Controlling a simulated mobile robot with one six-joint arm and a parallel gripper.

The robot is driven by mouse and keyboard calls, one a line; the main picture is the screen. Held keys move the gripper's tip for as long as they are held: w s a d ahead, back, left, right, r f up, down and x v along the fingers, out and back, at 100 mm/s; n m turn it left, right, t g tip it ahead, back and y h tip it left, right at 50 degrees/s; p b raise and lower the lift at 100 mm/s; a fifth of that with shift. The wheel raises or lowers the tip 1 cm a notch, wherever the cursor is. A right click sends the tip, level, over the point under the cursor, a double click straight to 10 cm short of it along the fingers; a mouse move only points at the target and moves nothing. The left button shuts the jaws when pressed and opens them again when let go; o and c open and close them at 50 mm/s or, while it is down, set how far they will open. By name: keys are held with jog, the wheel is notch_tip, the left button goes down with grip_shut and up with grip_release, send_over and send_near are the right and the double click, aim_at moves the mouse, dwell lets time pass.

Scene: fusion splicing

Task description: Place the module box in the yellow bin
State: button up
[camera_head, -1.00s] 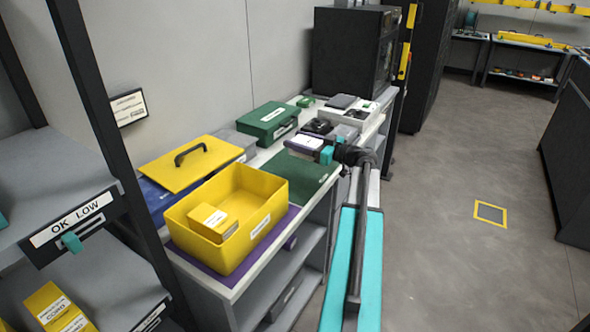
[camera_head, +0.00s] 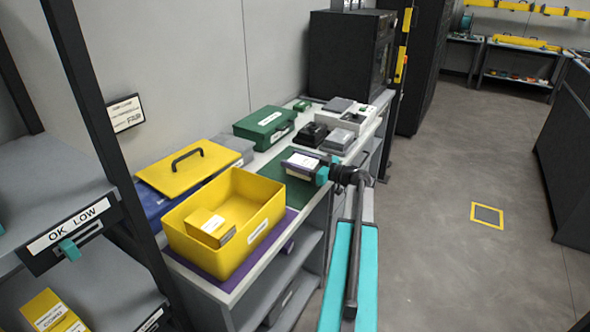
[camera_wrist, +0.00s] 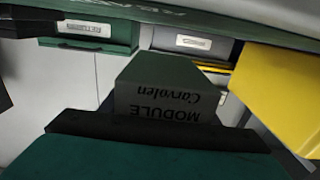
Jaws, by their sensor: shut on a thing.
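The module box (camera_head: 302,162), with a pale top and a purple side, is held at the tip of my gripper (camera_head: 322,172) over the dark green mat. In the wrist view the box (camera_wrist: 168,100) shows the word MODULE on its face, and dark finger parts cross below it. My gripper is shut on it. The yellow bin (camera_head: 198,252) stands open on the near end of the bench, left of the gripper and apart from the box. A yellow carton (camera_head: 212,227) lies inside it. A yellow surface, apparently the bin, fills the right of the wrist view (camera_wrist: 275,90).
A yellow lid (camera_head: 187,168) with a black handle lies behind the bin on a blue box. A green case (camera_head: 264,122) and small devices (camera_head: 340,138) stand farther along the bench. A dark shelf rack is at left. The floor at right is clear.

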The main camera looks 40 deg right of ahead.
jog(key=shift+f, duration=1.85)
jog(key=shift+f, duration=0.1)
jog(key=o, duration=1.1)
jog(key=shift+c, duration=0.2)
jog(key=shift+s+d, duration=0.1)
jog(key=shift+s, duration=0.1)
jog(key=b+v, duration=0.1)
jog(key=v, duration=1)
jog(key=shift+s, duration=0.3)
